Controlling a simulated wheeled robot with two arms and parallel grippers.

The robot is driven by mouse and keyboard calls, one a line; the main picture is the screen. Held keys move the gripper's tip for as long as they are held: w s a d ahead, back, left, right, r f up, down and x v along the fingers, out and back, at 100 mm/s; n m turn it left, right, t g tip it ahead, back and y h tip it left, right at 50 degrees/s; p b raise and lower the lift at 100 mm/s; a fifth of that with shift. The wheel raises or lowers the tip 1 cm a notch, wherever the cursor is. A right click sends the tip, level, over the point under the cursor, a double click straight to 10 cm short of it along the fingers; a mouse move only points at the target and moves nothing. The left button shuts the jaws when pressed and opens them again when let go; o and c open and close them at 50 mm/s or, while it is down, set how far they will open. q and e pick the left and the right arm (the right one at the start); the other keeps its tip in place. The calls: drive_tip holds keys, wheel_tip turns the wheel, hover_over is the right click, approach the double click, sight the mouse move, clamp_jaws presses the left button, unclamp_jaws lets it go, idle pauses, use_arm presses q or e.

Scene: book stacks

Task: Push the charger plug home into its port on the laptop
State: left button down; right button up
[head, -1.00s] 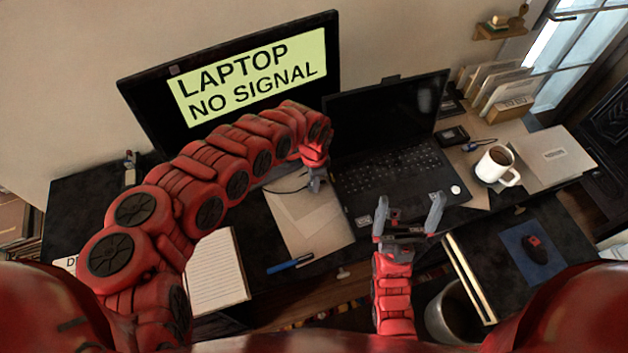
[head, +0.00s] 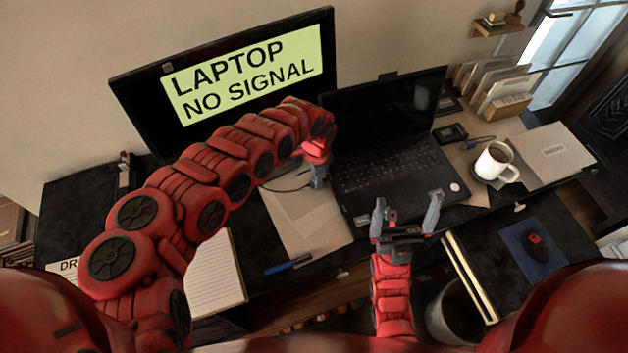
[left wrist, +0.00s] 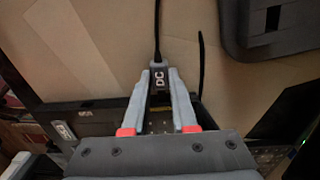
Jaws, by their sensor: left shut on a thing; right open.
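The open laptop (head: 395,170) sits on the desk with a black screen. My left gripper (head: 319,180) is at the laptop's left side edge. In the left wrist view, my left gripper (left wrist: 158,76) is shut on a dark charger plug (left wrist: 158,82) marked "DC", with its black cable (left wrist: 157,35) running away from the laptop. The plug points at the laptop's dark side edge (left wrist: 90,122). The fingers hide the port, and I cannot tell whether the plug's tip is in it. My right gripper (head: 407,214) is open and empty at the laptop's front edge.
A monitor (head: 150,110) behind my left arm reads "LAPTOP NO SIGNAL". Papers (head: 305,218), a blue pen (head: 288,265) and a notebook (head: 217,272) lie left of the laptop. A coffee mug (head: 492,165) and a small black box (head: 450,133) stand to its right.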

use_arm(q)
drive_tip(key=shift+w+d+f+b, duration=0.1)
drive_tip(key=shift+w+d+b, duration=0.15)
drive_tip(key=shift+d+b, duration=0.6)
drive_tip(key=c, duration=0.6)
unclamp_jaws()
wheel_tip(320, 180, up, 18)
drive_tip(key=b, duration=0.3)
drive_tip(key=shift+f, duration=0.2)
